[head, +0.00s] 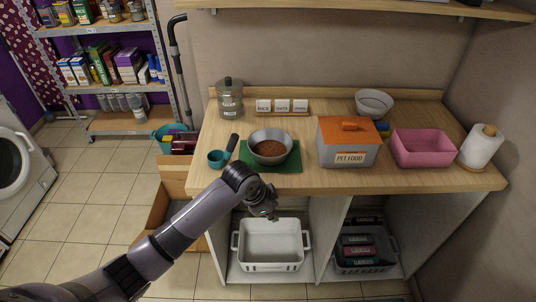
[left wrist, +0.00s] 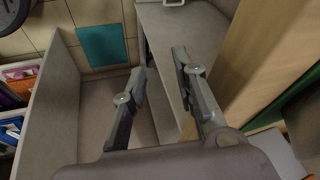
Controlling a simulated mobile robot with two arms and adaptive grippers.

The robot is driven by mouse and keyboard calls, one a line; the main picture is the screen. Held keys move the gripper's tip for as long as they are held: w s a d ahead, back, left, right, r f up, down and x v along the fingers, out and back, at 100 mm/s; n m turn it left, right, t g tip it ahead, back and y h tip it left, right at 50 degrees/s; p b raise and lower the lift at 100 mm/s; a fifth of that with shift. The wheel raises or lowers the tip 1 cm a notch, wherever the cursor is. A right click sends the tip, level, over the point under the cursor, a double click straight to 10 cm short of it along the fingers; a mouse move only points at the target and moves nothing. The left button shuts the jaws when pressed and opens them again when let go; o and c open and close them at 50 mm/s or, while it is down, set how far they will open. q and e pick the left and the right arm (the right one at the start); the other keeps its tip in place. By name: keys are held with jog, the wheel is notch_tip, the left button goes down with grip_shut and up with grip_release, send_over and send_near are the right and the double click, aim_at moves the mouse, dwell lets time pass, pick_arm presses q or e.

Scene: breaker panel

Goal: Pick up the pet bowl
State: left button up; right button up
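The metal pet bowl (head: 270,146), filled with brown kibble, sits upright on a green mat (head: 290,164) on the wooden counter. My left gripper (head: 262,208) hangs in front of the counter's front edge, below and nearer than the bowl, and does not touch it. In the left wrist view its two fingers (left wrist: 159,68) stand apart with nothing between them. The bowl cannot be made out in the left wrist view. My right gripper is in neither view.
A teal scoop (head: 219,158) with a dark handle lies left of the bowl. A jar (head: 230,99) stands behind it. The pet food box (head: 347,153) and a pink bin (head: 423,152) are to the right. A white basket (head: 271,252) sits under the counter.

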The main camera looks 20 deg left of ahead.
pick_arm(q)
notch_tip(320, 180, up, 13)
jog(key=m, duration=0.5)
jog(key=m+y, duration=0.2)
send_near(261, 157)
jog(key=p+x, duration=0.1)
jog(key=x, duration=0.5)
jog(key=shift+w+d, duration=0.1)
jog(key=p+x, duration=0.1)
jog(key=x, duration=0.3)
jog(key=shift+a+p, duration=0.2)
jog(key=shift+p, duration=0.1)
jog(key=shift+w+f, duration=0.2)
jog(key=shift+f, duration=0.3)
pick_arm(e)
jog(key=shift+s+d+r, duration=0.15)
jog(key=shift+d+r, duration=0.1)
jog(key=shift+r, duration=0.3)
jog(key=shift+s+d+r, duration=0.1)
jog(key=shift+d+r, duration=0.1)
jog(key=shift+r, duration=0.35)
pick_arm(q)
jog(key=shift+c, duration=0.6)
grip_shut()
jog(key=shift+r, duration=0.1)
